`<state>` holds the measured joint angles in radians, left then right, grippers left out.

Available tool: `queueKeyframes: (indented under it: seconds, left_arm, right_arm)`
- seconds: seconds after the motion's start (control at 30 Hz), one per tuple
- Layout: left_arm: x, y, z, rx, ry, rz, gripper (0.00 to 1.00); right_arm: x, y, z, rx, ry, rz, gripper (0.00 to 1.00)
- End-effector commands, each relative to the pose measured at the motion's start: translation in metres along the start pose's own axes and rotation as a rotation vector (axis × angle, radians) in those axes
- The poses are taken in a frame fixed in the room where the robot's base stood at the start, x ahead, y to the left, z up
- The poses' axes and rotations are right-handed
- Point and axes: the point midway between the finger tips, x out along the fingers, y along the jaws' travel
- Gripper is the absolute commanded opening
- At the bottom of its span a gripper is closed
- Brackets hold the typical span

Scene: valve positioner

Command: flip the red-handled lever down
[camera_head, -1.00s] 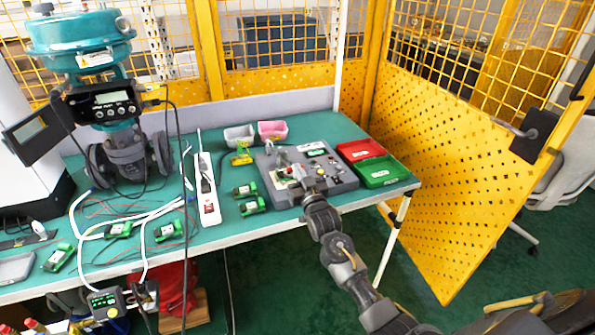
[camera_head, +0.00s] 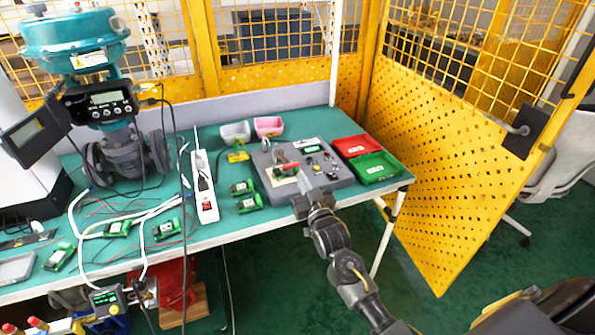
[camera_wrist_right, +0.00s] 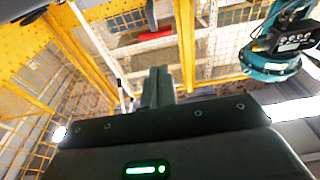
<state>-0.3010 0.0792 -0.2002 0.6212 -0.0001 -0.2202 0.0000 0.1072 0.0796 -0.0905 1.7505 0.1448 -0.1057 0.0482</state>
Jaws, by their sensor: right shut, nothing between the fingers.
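The grey control box (camera_head: 343,180) lies on the green table, with small knobs, a display and a pale plate on its top. My right gripper (camera_head: 303,181) is over the box's front part, its fingers pointing toward the back. In the right wrist view its two fingers (camera_wrist_right: 157,86) are together with nothing between them. I cannot clearly make out the red-handled lever; small red details show near the pale plate (camera_head: 284,170), just beyond the fingers, partly hidden by them. Whether the gripper touches anything on the box, I cannot tell. My left gripper is not in view.
A red bin (camera_head: 356,145) and a green bin (camera_head: 378,167) sit right of the box. Grey (camera_head: 235,132) and pink (camera_head: 268,126) trays stand behind it. A power strip (camera_head: 205,190) and green modules lie left. The teal-topped valve (camera_head: 75,42) stands far left; yellow fencing (camera_head: 440,150) rises right.

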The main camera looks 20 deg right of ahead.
Motion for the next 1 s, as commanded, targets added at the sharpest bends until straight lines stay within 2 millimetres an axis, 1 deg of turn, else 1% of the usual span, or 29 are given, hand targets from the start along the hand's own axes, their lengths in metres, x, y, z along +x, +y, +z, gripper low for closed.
queueKeyframes:
  seconds: [0.03,0.1,0.2,0.3,0.87,0.93,0.97,1.0]
  left_arm:
    - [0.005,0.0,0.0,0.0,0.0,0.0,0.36]
    - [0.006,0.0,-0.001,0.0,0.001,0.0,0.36]
    - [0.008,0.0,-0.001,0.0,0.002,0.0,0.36]
    - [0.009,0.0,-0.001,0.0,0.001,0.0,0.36]
    - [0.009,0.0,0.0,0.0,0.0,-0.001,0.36]
    - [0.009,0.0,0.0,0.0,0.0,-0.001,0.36]
    - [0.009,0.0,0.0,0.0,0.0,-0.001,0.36]
    - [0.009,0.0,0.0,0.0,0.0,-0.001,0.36]
  right_arm:
    - [-0.008,0.0,0.005,0.001,0.0,0.0,0.0]
    - [-0.016,0.0,0.007,0.001,0.001,-0.001,0.0]
    - [-0.024,0.0,0.009,0.001,0.002,0.0,0.0]
    - [-0.028,0.0,0.009,0.001,0.004,0.0,0.0]
    - [-0.029,0.001,0.01,0.0,0.002,0.002,0.0]
    - [-0.031,0.001,0.018,-0.003,-0.016,0.0,0.0]
    - [-0.033,0.0,0.026,-0.005,-0.032,-0.002,0.0]
    - [-0.036,-0.001,0.039,-0.009,-0.06,-0.005,0.0]
